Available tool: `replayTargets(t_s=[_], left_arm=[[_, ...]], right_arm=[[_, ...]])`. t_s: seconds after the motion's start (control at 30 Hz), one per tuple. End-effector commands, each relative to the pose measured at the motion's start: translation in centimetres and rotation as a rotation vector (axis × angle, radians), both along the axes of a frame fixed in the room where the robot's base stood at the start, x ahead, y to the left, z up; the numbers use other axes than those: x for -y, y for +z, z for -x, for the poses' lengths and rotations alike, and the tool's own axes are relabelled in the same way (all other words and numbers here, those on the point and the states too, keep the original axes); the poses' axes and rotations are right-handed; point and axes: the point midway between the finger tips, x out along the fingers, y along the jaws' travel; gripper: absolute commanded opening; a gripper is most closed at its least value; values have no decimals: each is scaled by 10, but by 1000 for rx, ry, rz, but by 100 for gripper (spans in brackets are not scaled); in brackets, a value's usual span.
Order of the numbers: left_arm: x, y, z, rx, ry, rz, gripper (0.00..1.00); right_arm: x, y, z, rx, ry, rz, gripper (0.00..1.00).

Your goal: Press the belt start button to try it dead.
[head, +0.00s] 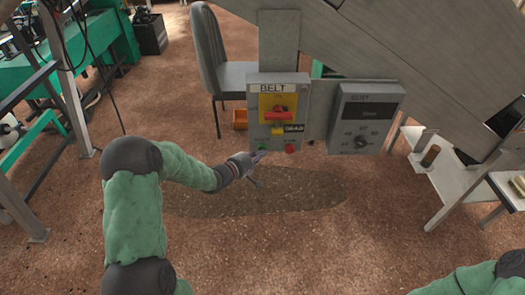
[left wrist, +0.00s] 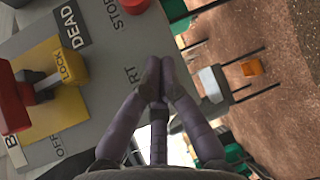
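The grey BELT control box (head: 303,106) hangs on the machine frame in the head view. It bears a red switch handle (head: 277,114) on a yellow plate, a yellow lock (left wrist: 72,66) and a black DEAD label (head: 294,128). A green button (head: 263,147) is at its lower left and a red stop button (head: 290,148) at its lower right. My left gripper (head: 257,157) is at the box's lower left, by the green button. In the left wrist view its fingertips (left wrist: 154,66) are together and empty, over the START lettering. They hide the button there; contact cannot be told.
A grey chair (head: 212,60) and an orange bin (head: 240,119) stand behind. A metal table (head: 445,175) is at the right. The floor below is open.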

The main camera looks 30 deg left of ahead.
Motion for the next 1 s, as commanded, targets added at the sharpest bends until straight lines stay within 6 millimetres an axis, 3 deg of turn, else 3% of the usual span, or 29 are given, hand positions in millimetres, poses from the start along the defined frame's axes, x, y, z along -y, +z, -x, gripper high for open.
replayTargets(t_s=[0.73,1.0], left_arm=[[10,0,16,0,0,0,0],[21,1,35,-1,1,1,0]], right_arm=[[0,9,0,0,0,0,52],[0,17,0,0,0,0,52]])
